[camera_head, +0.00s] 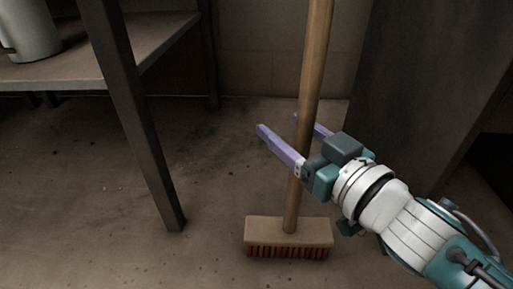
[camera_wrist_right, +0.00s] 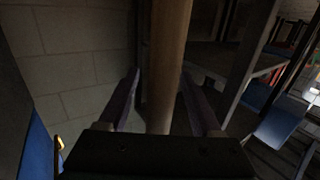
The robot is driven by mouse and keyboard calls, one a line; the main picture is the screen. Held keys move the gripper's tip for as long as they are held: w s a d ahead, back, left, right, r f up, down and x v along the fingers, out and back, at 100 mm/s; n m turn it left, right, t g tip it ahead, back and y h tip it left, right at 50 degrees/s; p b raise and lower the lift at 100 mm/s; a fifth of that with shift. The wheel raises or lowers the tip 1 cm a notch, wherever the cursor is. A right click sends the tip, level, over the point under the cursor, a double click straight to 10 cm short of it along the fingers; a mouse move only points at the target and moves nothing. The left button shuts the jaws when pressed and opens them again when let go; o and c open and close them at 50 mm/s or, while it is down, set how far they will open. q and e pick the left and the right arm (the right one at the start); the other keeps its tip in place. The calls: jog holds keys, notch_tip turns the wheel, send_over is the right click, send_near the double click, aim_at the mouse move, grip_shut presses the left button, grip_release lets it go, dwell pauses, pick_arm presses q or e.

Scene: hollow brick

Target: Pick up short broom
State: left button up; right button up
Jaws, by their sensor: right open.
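The short broom stands upright on the floor, with a long wooden handle (camera_head: 312,75) and a wide head (camera_head: 289,233) with red bristles at the bottom. My right gripper (camera_head: 278,124) is open around the lower part of the handle, with one purple finger on each side. In the right wrist view the handle (camera_wrist_right: 167,60) runs between the two fingers (camera_wrist_right: 160,88), and a gap shows on the side of the right finger. My left gripper is not in view.
A metal table or shelf (camera_head: 150,55) with a dark leg stands at the left, holding a grey container (camera_head: 30,32). A dark cabinet-like panel (camera_head: 425,75) stands right of the broom. The floor left of the broom head is clear up to the leg.

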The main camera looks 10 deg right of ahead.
jog(key=shift+s, duration=0.15)
jog(key=c, duration=0.3)
grip_shut()
dwell(0.9)
